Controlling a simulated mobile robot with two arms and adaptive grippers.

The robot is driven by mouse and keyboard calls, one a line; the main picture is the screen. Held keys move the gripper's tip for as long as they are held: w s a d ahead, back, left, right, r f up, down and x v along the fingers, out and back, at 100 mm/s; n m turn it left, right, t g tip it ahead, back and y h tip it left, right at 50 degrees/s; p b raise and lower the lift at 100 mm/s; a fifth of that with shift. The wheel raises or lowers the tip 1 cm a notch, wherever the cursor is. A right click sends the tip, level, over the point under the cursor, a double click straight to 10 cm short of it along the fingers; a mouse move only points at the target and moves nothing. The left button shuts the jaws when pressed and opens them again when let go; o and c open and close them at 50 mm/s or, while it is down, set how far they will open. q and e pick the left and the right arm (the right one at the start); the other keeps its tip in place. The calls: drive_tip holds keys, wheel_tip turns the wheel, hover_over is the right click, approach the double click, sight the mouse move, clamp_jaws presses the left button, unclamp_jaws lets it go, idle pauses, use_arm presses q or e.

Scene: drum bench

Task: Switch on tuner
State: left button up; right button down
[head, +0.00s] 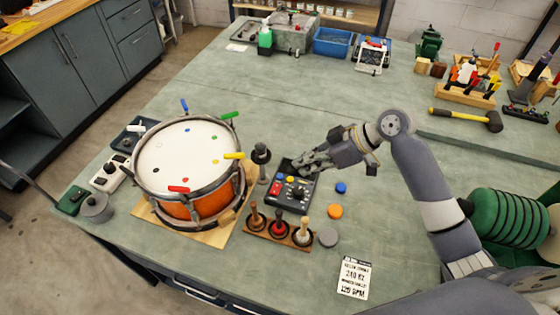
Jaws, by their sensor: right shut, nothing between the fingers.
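A black control box (284,201) with a knob and red, yellow and blue buttons lies on the bench, right of the drum; it looks like the tuner. My right gripper (303,166) is shut and empty, its fingertips at or just above the box's far edge. I cannot tell whether they touch it. The gripper hides part of that edge. Whether the box is on cannot be made out. My left gripper is not in view.
An orange drum (187,170) with coloured keys stands on a wooden board to the left. A rack of mallets (278,233) sits in front of the box. Blue (341,188), orange (335,211) and grey discs lie to its right. A printed card (354,278) lies nearer.

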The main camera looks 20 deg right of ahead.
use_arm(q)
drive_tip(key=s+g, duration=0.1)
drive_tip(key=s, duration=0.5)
use_arm(e)
drive_tip(key=p, duration=0.3)
hover_over(277, 192)
wheel_tip(277, 192, down, 6)
drive_tip(key=shift+w+d+f, duration=0.1)
drive_tip(key=shift+w+f, duration=0.05)
drive_tip(key=shift+f, duration=0.05)
wheel_tip(277, 192, down, 3)
drive_tip(key=shift+r+p, duration=0.15)
drive_tip(key=shift+p, duration=0.35)
drive_tip(key=shift+s+f, duration=0.2)
drive_tip(key=shift+f, duration=0.55)
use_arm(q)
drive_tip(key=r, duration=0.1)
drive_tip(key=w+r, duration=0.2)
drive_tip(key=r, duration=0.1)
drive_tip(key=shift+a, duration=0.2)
use_arm(e)
drive_tip(key=shift+f, duration=0.1)
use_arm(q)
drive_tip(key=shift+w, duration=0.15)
